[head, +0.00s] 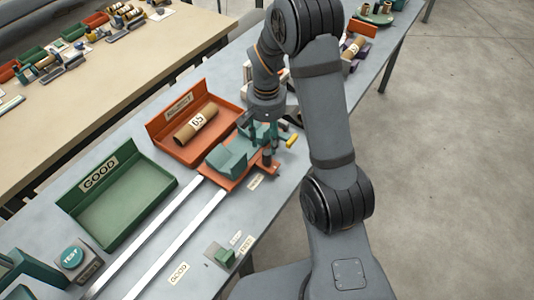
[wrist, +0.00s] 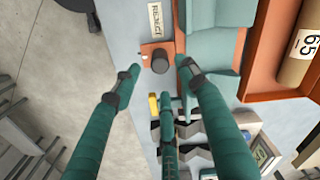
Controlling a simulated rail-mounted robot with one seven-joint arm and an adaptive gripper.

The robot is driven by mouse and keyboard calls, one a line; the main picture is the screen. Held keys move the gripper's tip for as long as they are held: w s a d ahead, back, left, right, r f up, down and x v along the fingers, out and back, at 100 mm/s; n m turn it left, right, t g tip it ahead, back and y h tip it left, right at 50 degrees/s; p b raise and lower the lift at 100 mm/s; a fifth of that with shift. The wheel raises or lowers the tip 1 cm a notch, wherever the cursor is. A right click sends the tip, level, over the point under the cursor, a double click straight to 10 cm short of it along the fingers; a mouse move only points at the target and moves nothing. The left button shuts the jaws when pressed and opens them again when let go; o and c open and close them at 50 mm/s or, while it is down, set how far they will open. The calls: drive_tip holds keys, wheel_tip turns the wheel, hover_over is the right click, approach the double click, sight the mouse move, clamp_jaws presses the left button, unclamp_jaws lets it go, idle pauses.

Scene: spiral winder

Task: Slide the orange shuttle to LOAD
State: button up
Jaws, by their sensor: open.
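The orange shuttle (head: 209,175) carries teal cradle blocks (head: 232,162) and sits at the far end of two pale rails (head: 150,236). It is beside the small REJECT label (wrist: 155,20). In the wrist view its orange tab (wrist: 148,48) bears a dark round knob (wrist: 160,62). My gripper (head: 266,146) is over the shuttle's right end. In the wrist view its teal fingers are spread, with tips on either side of the knob and visible gaps. The LOAD label cannot be read in either view.
An orange tray (head: 168,128) holding a brown tube (head: 196,125) marked 65 stands behind the shuttle. An empty green GOOD tray (head: 118,222) is to its left. The rails left of the shuttle are clear.

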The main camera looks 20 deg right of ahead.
sight(266, 152)
wheel_tip(266, 152, down, 8)
drive_tip(key=shift+r+p, duration=0.25)
drive_tip(key=shift+p, duration=0.05)
drive_tip(key=shift+c, duration=1)
drive_tip(key=shift+w, duration=0.1)
clamp_jaws()
